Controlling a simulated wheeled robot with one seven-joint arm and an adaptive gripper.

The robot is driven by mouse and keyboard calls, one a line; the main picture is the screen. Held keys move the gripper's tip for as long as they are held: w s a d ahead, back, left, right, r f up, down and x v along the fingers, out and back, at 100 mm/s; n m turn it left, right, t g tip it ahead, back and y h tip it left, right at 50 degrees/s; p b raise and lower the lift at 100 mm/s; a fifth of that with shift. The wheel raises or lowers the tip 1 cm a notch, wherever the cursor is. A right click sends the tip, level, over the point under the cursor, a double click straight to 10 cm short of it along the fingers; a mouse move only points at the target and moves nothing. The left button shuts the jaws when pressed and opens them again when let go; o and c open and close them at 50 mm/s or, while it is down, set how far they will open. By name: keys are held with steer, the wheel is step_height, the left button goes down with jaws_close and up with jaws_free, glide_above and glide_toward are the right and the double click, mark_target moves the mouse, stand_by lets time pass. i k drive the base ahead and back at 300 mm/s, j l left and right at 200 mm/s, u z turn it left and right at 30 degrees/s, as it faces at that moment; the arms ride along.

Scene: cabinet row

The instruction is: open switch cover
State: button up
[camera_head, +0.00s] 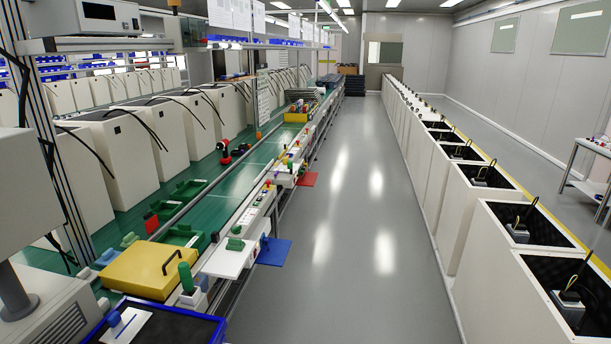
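No part that is clearly a switch cover can be made out. Along the front edge of the green bench, a row of small white control boxes (230,259) carries green, red and yellow knobs too small to tell apart. A yellow box-like cover (140,272) with a black handle lies at the near left and looks shut. A green upright knob (186,277) stands just right of it. My gripper is not in view.
The green bench (215,170) runs down the left with white cabinets on it. Open-topped white cabinets (505,270) line the right. The grey floor aisle (340,235) between is clear. A blue-rimmed tray (215,331) is at the near left, and a blue panel (273,252) juts into the aisle.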

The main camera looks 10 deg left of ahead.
mark_target(205, 41)
steer(key=i, duration=2.1)
steer(key=j+u, duration=0.05)
steer(key=j, duration=0.1)
